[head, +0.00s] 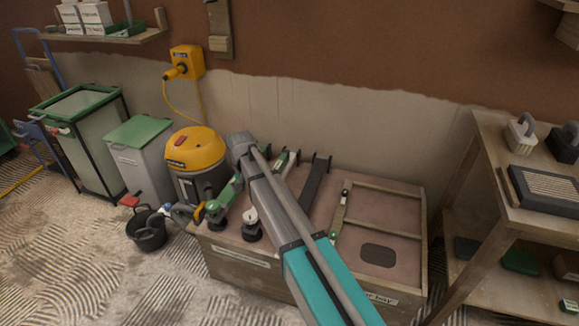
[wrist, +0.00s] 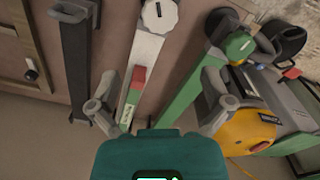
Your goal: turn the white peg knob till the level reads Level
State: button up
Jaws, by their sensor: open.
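The white peg knob (wrist: 160,12) shows at the top of the wrist view, at one end of a white bar (wrist: 146,48). It also shows in the head view (head: 250,216), on a dark round base left of my arm. The bar has a red patch (wrist: 139,75), a green patch (wrist: 133,97) and a small label (wrist: 126,117), too small to read. I cannot tell what the level reads. My gripper (wrist: 160,100) is open and empty, its fingers apart on either side of the bar's far end, away from the knob. My arm hides it in the head view.
A green bar (wrist: 195,88) and a black bar (wrist: 75,60) flank the white one. A yellow vacuum (head: 196,150) and a black bucket (head: 148,232) stand left of the wooden bench (head: 235,272). Shelving (head: 493,185) stands at the right. A framed panel (head: 378,225) lies on the bench.

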jog(key=s+d+r+p, duration=0.8)
jog(key=d+r+p, duration=0.4)
jog(key=d+r, duration=0.1)
jog(key=shift+s+d+r+p, duration=0.2)
jog(key=shift+d+p, duration=0.1)
jog(key=shift+d, duration=0.35)
jog(key=s+d, duration=1.2)
jog(key=s, duration=0.1)
notch_tip(320, 180, up, 16)
jog(key=p, duration=1.6)
jog(key=shift+s+d, duration=0.2)
jog(key=shift+d, duration=0.15)
